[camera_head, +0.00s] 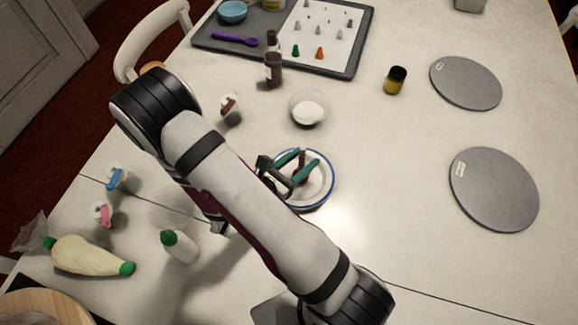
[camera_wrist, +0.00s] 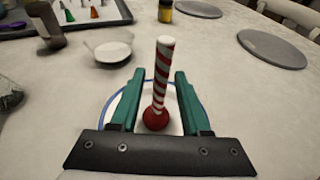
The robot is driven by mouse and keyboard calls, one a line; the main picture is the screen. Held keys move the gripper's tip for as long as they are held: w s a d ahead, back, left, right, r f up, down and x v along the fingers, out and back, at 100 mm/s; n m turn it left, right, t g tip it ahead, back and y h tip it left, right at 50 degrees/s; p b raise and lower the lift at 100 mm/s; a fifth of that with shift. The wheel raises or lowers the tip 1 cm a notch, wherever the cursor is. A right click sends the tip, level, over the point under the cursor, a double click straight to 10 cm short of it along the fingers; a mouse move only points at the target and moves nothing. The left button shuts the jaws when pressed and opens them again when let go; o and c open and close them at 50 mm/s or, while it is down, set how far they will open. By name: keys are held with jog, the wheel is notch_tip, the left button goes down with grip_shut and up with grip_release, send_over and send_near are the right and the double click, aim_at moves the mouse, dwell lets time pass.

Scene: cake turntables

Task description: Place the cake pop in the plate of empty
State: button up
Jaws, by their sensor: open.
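The cake pop (camera_wrist: 156,116) has a red ball and a red-and-white striped stick. In the wrist view it stands roughly upright, ball down, on a white plate with a blue rim (camera_wrist: 115,109). The plate also shows in the head view (camera_head: 322,195), partly hidden by my gripper and arm. My gripper (camera_head: 302,158) is over this plate with its two green fingers apart, one on each side of the cake pop. The wrist view shows gaps between the fingers and the stick. In the head view the cake pop (camera_head: 302,168) is a small dark-red shape between the fingers.
Two grey round turntables (camera_head: 466,83) (camera_head: 494,190) lie bare at the right. A white bowl (camera_head: 308,110), dark bottle (camera_head: 273,72) and yellow jar (camera_head: 395,80) stand behind the plate. A tray (camera_head: 225,52) is at the back; a piping bag (camera_head: 85,257) lies front left.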

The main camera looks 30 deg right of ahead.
jog(key=v, duration=0.8)
jog(key=shift+s+a+r, duration=0.15)
jog(key=shift+s+a, duration=0.05)
jog(key=shift+a, duration=0.15)
jog(key=s+d+r+m+g+y, duration=0.2)
jog(key=s+d+r+m+g, duration=0.35)
jog(key=m, duration=0.55)
jog(key=s+a+r+m+y, duration=0.3)
jog(key=s+a+m+y, duration=0.1)
jog(key=m, duration=0.4)
jog(key=s+a+r+m+y, duration=0.4)
jog(key=a+m+y, duration=0.3)
jog(key=m+y, duration=0.2)
jog(key=shift+s+a+r, duration=0.1)
